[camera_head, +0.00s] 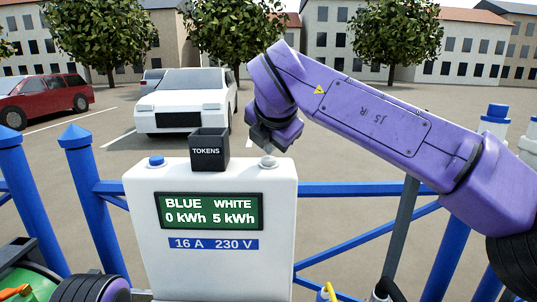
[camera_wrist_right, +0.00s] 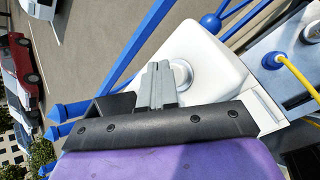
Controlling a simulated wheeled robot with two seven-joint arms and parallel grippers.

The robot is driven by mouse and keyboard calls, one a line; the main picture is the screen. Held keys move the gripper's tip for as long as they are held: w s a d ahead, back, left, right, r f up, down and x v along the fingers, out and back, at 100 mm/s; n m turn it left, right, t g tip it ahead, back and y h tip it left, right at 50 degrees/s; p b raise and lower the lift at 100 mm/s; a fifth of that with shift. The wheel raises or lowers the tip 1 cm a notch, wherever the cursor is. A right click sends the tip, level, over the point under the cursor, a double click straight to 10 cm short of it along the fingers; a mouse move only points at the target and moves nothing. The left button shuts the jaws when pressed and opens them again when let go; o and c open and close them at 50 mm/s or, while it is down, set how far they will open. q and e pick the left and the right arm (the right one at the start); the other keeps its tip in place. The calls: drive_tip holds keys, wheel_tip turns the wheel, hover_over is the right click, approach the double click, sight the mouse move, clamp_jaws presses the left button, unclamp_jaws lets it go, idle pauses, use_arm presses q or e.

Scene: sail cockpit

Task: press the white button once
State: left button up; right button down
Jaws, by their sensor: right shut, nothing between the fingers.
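The white button (camera_head: 268,161) sits on the right of the top of a white power post (camera_head: 143,220). My right gripper (camera_head: 264,146) is shut and empty, pointing down just above the button. In the right wrist view, the shut grey fingers (camera_wrist_right: 158,82) overlap the near side of the white button (camera_wrist_right: 183,74). I cannot tell whether they touch it. The blue button (camera_head: 156,160) is at the left of the top. The display (camera_head: 209,211) reads BLUE 0 kWh and WHITE 5 kWh. My left gripper is not in view.
A dark box labelled TOKENS (camera_head: 209,150) stands between the two buttons, close to my right gripper. Blue railings (camera_head: 360,189) run behind the post. A yellow cable (camera_wrist_right: 292,68) plugs in beside the post in the wrist view. Parked cars stand beyond.

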sight(270, 159)
drive_tip(key=shift+r, duration=0.45)
wheel_tip(270, 159, up, 5)
drive_tip(key=p, duration=0.5)
drive_tip(key=shift+r, duration=0.1)
